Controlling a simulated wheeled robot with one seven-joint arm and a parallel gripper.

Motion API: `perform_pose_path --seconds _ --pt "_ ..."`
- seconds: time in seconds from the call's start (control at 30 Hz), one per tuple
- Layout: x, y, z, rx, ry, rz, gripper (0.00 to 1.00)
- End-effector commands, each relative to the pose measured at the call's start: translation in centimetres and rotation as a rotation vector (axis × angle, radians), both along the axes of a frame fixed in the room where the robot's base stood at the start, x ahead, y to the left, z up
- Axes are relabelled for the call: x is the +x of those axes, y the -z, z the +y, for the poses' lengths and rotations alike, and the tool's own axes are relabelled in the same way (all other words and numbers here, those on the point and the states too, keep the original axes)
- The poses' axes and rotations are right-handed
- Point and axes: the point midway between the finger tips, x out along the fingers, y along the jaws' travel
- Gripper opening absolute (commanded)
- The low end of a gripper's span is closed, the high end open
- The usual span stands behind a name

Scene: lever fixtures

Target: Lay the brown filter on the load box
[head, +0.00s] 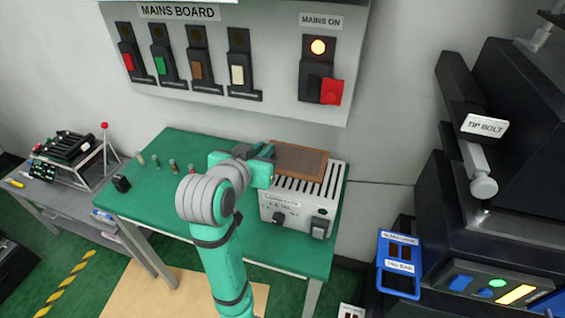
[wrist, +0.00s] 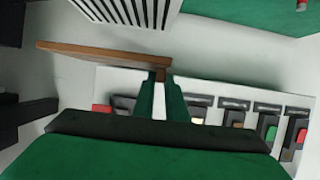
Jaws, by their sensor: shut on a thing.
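The brown filter (head: 301,158) is a flat brown panel with a lighter rim. My gripper (head: 267,166) is shut on its edge, and the wrist view shows the filter (wrist: 95,51) reaching out to the left from the fingertips (wrist: 158,78). The load box (head: 288,213) is a pale box with a slotted top, a knob and a switch, on the green table. In the head view the filter overlaps the back of its top. In the wrist view a gap shows between the filter and the slotted load box (wrist: 128,10). The exact height of the filter is unclear.
The green table (head: 160,212) carries several small cylinders (head: 173,166) and a black block (head: 121,183) to the left. The mains board (head: 225,55) hangs on the wall behind. A dark machine (head: 500,190) stands at the right.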

Motion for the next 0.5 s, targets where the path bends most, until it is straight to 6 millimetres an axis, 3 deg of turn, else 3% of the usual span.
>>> perform_pose_path --seconds 0.2,0.5 --pt "3.2 3.3 -2.0 -0.001 -0.002 0.007 0.00" --pt "5.3 5.9 -3.1 -0.001 -0.007 0.000 0.00"
